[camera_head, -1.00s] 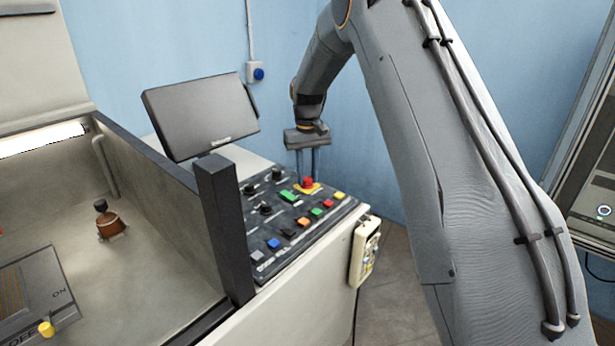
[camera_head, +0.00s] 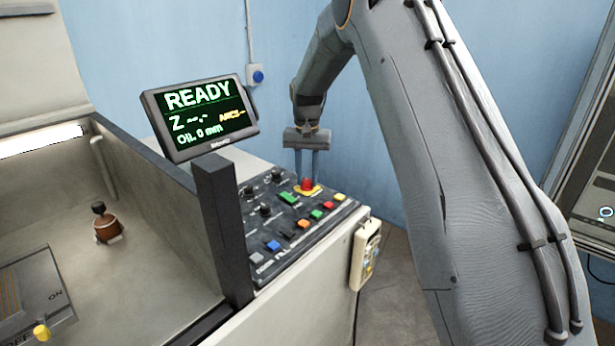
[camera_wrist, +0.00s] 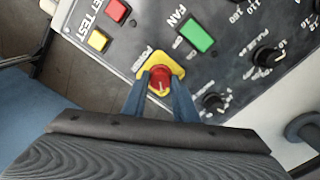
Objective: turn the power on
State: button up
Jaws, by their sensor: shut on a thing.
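The red power knob (camera_head: 307,184) sits on a yellow plate at the back right of the black control panel (camera_head: 262,232). In the wrist view the red knob (camera_wrist: 160,80) stands on its yellow plate, marked POWER. My gripper (camera_head: 307,177) points down over it. In the wrist view my gripper (camera_wrist: 160,90) has one finger on each side of the knob and is shut on it. The monitor (camera_head: 203,115) behind the panel is lit and shows READY, with Z and oil lines below.
Coloured buttons and black dials cover the panel; the green fan button (camera_wrist: 198,36) is near the knob. A handheld pendant (camera_head: 366,255) hangs on the cabinet's right side. A dark post (camera_head: 223,228) and the work tank (camera_head: 150,265) lie left.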

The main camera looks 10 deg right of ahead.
aim_at(307, 180)
jog(key=shift+w+r, duration=0.1)
jog(key=o, duration=1.1)
jog(key=shift+c, duration=0.2)
jog(key=shift+r+b, duration=1.1)
jog(key=shift+r, duration=2.8)
